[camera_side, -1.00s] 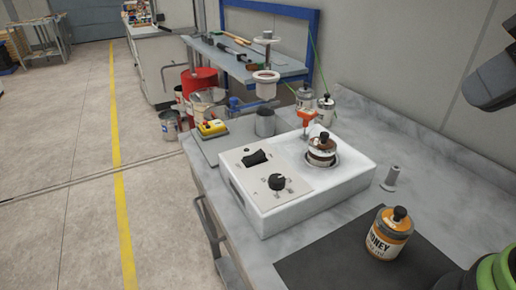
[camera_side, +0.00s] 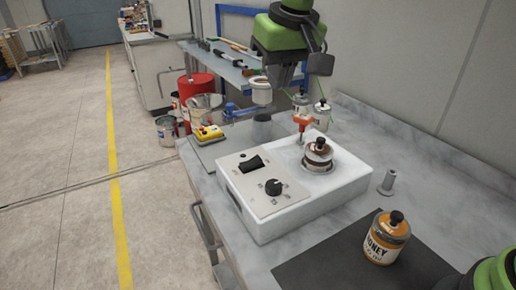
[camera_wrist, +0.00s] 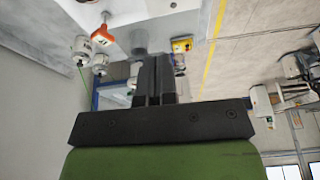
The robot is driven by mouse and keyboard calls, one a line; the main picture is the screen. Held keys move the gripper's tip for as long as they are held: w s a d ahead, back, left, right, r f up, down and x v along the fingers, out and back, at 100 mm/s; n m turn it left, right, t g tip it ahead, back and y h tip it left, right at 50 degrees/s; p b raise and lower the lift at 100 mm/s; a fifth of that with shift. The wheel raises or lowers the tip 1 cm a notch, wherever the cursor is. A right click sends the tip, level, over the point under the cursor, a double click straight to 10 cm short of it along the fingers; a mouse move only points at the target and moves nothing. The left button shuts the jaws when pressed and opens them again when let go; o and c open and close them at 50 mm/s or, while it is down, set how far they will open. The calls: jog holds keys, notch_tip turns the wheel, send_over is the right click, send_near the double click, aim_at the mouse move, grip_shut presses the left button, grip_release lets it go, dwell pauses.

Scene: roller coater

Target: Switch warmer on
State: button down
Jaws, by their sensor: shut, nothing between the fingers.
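The warmer (camera_side: 290,217) is a white box on the grey bench in the side view. Its front panel has a black rocker switch (camera_side: 251,163) and a black knob (camera_side: 274,187). I cannot tell the rocker's position for sure. A jar with a black knob on its lid (camera_side: 318,152) sits in the round well on the warmer's right part. My gripper (camera_side: 277,84) hangs above and behind the warmer, well clear of the switch. In the wrist view its dark fingers (camera_wrist: 155,75) are together with nothing between them.
A honey jar (camera_side: 385,240) stands on a dark mat at the front right. A small grey post (camera_side: 388,181) stands right of the warmer.

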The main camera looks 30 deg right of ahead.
aim_at(258, 157)
jog(key=f, duration=0.1)
jog(key=w+a+f, duration=0.2)
jog(key=f, duration=0.1)
jog(key=shift+w+a, duration=0.15)
jog(key=shift+w, duration=0.1)
jog(key=x, duration=0.4)
jog(key=s+x, duration=0.1)
jog(key=x, duration=0.3)
jog(key=d+x, duration=0.1)
jog(key=x, duration=0.4)
jog(key=shift+s+f, duration=0.15)
jog(key=shift+f, duration=0.5)
jog(key=shift+d+f, duration=0.2)
jog(key=shift+f, duration=0.1)
